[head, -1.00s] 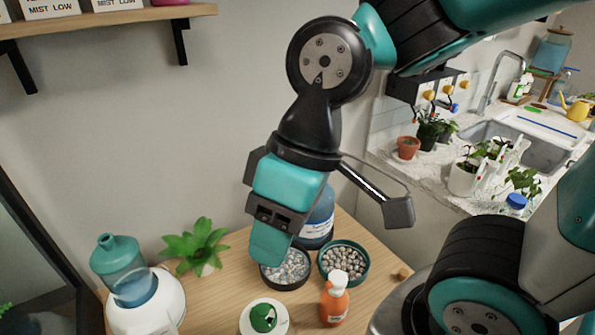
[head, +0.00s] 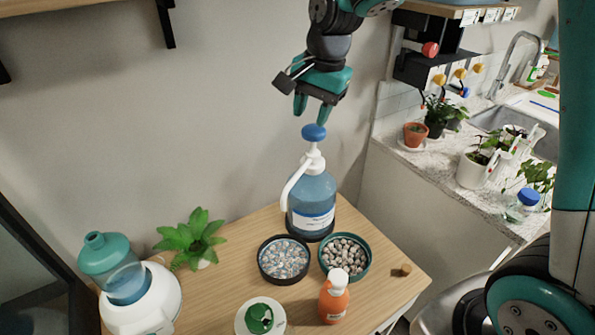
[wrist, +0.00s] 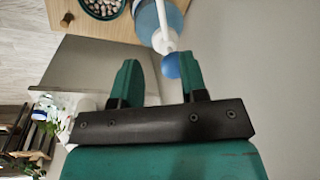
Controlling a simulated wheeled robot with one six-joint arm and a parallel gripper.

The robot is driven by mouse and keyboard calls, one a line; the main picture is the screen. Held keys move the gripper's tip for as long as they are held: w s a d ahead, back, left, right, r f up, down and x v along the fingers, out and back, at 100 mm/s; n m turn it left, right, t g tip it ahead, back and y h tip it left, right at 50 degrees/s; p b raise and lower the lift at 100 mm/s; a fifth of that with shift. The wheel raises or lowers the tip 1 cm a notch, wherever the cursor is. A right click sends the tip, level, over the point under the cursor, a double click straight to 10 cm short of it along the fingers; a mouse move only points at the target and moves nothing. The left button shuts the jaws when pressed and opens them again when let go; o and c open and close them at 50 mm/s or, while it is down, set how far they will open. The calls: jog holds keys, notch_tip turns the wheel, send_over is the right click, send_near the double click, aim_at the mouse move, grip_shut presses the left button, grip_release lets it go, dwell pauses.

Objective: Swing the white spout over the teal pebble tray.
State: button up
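The pump bottle (head: 312,205) stands upright at the back of the wooden table, with a blue knob (head: 314,132) on top. Its white spout (head: 291,187) slopes down and left, toward the black-rimmed pebble tray (head: 262,270) rather than the teal one. The teal pebble tray (head: 366,268) is in front and to the right of the bottle. My gripper (head: 312,108) is open, fingers pointing down, just above the knob. In the wrist view my gripper (wrist: 160,80) is empty, and the knob (wrist: 171,66) appears close to the right finger; contact is unclear.
An orange bottle (head: 334,300) stands in front of the trays, with a cork (head: 402,270) to the right. A green plant (head: 192,238), a white humidifier with teal top (head: 112,255) and a white-green container (head: 262,318) stand left and front. A tap box (head: 425,70) is on the wall.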

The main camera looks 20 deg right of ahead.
aim_at(295, 176)
jog(key=f+p, duration=0.1)
jog(key=f, duration=0.4)
jog(key=w+a+f+p, duration=0.1)
jog(key=f, duration=0.5)
jog(key=w+a+f+p, duration=0.1)
jog(key=f, duration=0.4)
jog(key=shift+w+a+f, duration=0.15)
jog(key=shift+w+f, duration=0.05)
jog(key=shift+f, duration=0.05)
jog(key=shift+c, duration=0.3)
grip_shut()
